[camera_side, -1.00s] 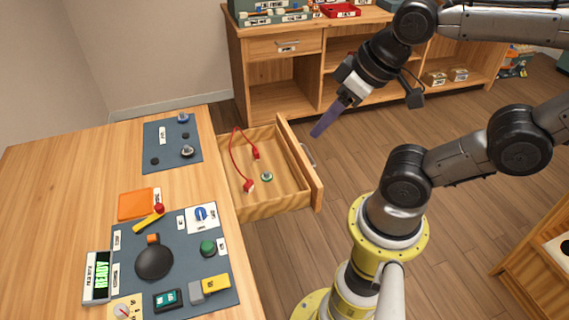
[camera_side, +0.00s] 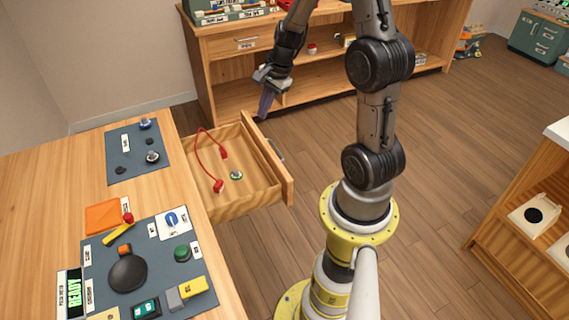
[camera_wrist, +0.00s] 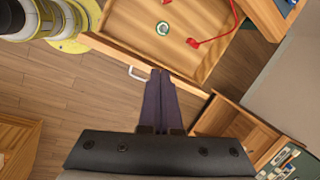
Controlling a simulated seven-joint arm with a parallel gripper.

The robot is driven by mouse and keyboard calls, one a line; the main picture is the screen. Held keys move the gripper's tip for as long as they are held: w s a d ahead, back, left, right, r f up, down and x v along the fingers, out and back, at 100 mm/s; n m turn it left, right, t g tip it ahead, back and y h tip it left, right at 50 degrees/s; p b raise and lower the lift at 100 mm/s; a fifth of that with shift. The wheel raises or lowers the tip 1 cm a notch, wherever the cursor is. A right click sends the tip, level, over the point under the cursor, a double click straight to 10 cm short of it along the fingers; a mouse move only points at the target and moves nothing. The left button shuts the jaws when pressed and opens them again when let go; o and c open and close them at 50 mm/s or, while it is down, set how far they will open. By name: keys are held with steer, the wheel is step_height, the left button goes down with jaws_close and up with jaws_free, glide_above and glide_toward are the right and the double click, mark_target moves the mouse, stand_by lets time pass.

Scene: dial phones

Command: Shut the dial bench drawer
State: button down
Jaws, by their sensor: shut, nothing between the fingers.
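The dial bench drawer (camera_side: 232,203) is pulled out from the right side of the wooden bench. Its front panel (camera_side: 279,176) carries a pale handle (camera_side: 276,151), which also shows in the wrist view (camera_wrist: 137,73). Inside lie a red cable (camera_side: 199,155) and a small round green-and-white part (camera_side: 236,175). My gripper (camera_side: 264,112) is shut and empty, pointing down near the far end of the front panel. In the wrist view its purple fingers (camera_wrist: 160,74) overlap the drawer front's edge beside the handle; whether they touch is unclear.
The bench top (camera_side: 60,160) holds a dark control panel (camera_side: 150,262) and a smaller dark mat (camera_side: 137,153). A wooden shelf unit (camera_side: 205,70) stands behind the drawer, close to my gripper. Open floor (camera_side: 440,150) lies to the right.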

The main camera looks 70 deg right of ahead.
steer(key=s+d+f+m+g+y, duration=0.2)
steer(key=s+d+f+m, duration=0.35)
steer(key=s+f, duration=0.55)
steer(key=w+a+f, duration=0.3)
steer(key=w+f, duration=0.2)
steer(key=f, duration=0.5)
steer(key=shift+w+a, duration=0.35)
steer(key=shift+n, duration=0.25)
steer(key=w+a, duration=1.9)
steer(key=shift+w+a, duration=0.2)
steer(key=shift+w, duration=0.05)
steer(key=shift+r, duration=0.1)
